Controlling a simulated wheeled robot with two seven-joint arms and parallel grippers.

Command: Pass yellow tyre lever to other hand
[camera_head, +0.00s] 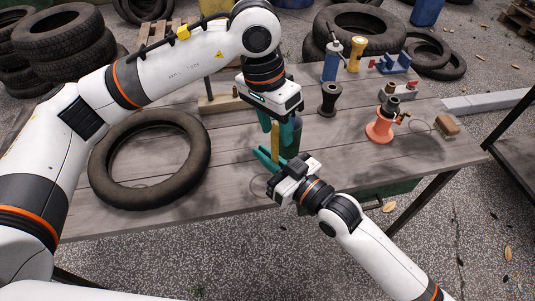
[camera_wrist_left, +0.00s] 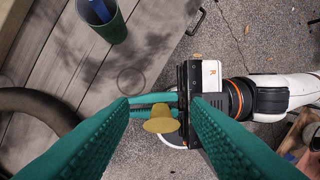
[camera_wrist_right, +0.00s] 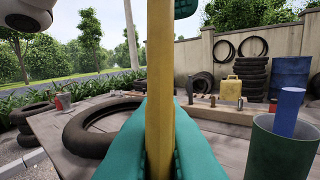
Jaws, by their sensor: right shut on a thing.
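The yellow tyre lever (camera_head: 275,142) stands roughly upright in my right gripper (camera_head: 266,158), over the table's front edge. In the right wrist view the lever (camera_wrist_right: 160,70) rises from between the teal fingers, its upper part free. My left gripper (camera_head: 275,124) points down from above, open around the lever's upper end. In the left wrist view the lever's rounded end (camera_wrist_left: 161,125) lies between the widely spaced left fingers, apart from both. A left fingertip (camera_wrist_right: 185,8) also shows at the top of the right wrist view.
A green cup with a blue item (camera_wrist_left: 105,20) stands close by on the table; it is large at right in the right wrist view (camera_wrist_right: 282,150). A tyre (camera_head: 105,188) lies on the table's left. Bottles, a dark spool (camera_head: 328,98) and a coral-red stand (camera_head: 380,128) are to the right.

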